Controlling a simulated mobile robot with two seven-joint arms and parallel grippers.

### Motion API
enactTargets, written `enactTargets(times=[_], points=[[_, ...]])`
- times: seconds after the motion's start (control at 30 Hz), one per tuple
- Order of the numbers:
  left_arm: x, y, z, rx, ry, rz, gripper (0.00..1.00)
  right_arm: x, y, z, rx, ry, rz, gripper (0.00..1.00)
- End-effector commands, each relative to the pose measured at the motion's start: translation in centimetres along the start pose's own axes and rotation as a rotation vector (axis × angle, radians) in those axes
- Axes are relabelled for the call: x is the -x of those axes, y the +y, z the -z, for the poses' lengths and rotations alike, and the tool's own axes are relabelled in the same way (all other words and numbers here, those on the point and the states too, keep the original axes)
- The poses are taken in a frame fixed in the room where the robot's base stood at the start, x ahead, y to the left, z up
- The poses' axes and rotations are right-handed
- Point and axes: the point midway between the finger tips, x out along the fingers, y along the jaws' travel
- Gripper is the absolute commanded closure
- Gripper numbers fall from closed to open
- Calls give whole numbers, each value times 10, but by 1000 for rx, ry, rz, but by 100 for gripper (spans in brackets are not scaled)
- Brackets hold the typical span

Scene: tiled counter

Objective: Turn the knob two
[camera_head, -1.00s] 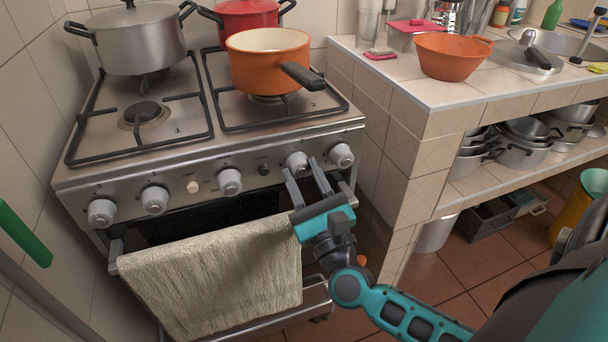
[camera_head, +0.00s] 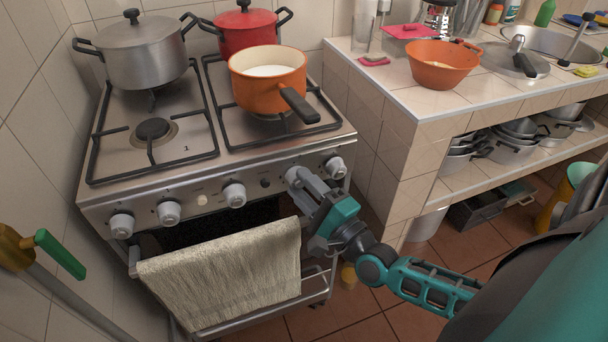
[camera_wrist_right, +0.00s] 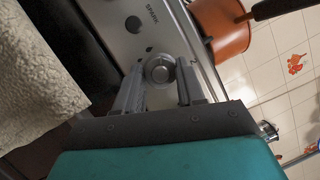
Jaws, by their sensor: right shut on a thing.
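The stove's front panel (camera_head: 110,208) carries a row of round grey knobs. My right gripper (camera_head: 297,178) is at the second knob from the right. In the right wrist view, my right gripper (camera_wrist_right: 160,84) has one finger on each side of this knob (camera_wrist_right: 159,69) and is shut on it. The fingers hide most of the knob in the head view. The rightmost knob (camera_head: 335,168) is just right of the fingers. The other large knobs (camera_head: 235,195) are further left and untouched. My left gripper is not in view.
A beige towel (camera_head: 220,275) hangs on the oven handle below the knobs. An orange pot (camera_head: 268,92) with a dark handle (camera_head: 299,104) stands above the panel. A grey pot (camera_head: 145,55) and red pot (camera_head: 247,28) stand behind. The tiled counter (camera_head: 425,100) is at right.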

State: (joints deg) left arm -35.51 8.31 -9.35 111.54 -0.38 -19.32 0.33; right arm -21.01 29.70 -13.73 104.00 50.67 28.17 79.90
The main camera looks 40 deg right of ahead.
Motion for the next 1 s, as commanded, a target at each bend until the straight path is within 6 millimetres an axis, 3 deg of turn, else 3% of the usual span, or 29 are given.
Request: enactTargets(times=[0.03,0.4,1.0], points=[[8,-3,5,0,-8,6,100,-1,-7,-2,43,-2,-16,92],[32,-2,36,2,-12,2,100,-1,-8,-1,367,-23,-145,92],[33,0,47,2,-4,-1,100,-1,-7,-2,890,-54,-355,92]])
